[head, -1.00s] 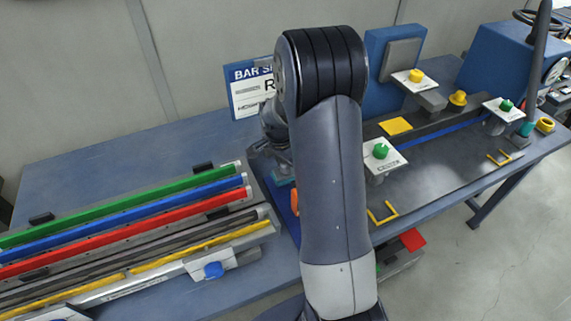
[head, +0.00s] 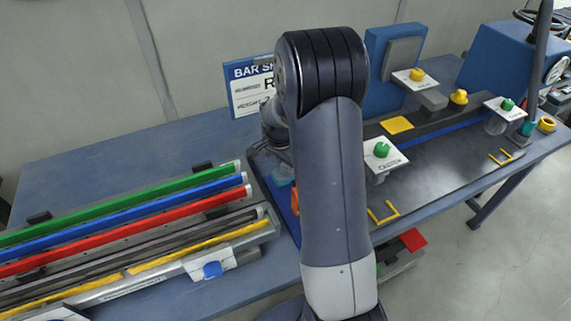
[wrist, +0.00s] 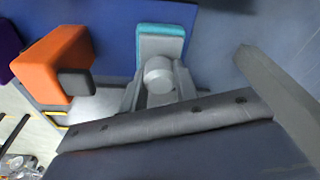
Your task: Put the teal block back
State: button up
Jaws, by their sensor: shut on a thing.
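The teal block (wrist: 162,30) has a teal edge and a light grey body with a round grey knob. It is at the top middle of the wrist view, over or on a blue surface. Contact with that surface cannot be told. My gripper (wrist: 158,82) is shut on the block's grey knob. In the head view the teal block (head: 281,173) shows small beside my arm, which hides most of my gripper. An orange block (wrist: 52,62) with a dark grey knob stands to the left in the wrist view.
Colored bars (head: 120,226) lie in a rack at the left. A fixture with a green knob (head: 381,150) is right of my arm. A blue sign (head: 247,75) stands behind. A purple piece (wrist: 8,45) lies at the wrist view's left edge.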

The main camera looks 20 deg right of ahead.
jog(key=shift+f+b, duration=0.85)
dwell(0.3)
jog(key=o, duration=1)
jog(key=shift+s+f, duration=0.1)
jog(key=shift+c, duration=0.2)
notch_tip(320, 180, up, 11)
jog(key=a, duration=0.1)
jog(key=shift+s+a, duration=0.2)
jog(key=shift+a, duration=0.05)
jog(key=f, duration=0.3)
jog(key=d+f, duration=0.1)
jog(key=f, duration=0.6)
jog(key=shift+w+d+f, duration=0.25)
jog(key=shift+f, duration=0.15)
jog(key=shift+r, duration=0.15)
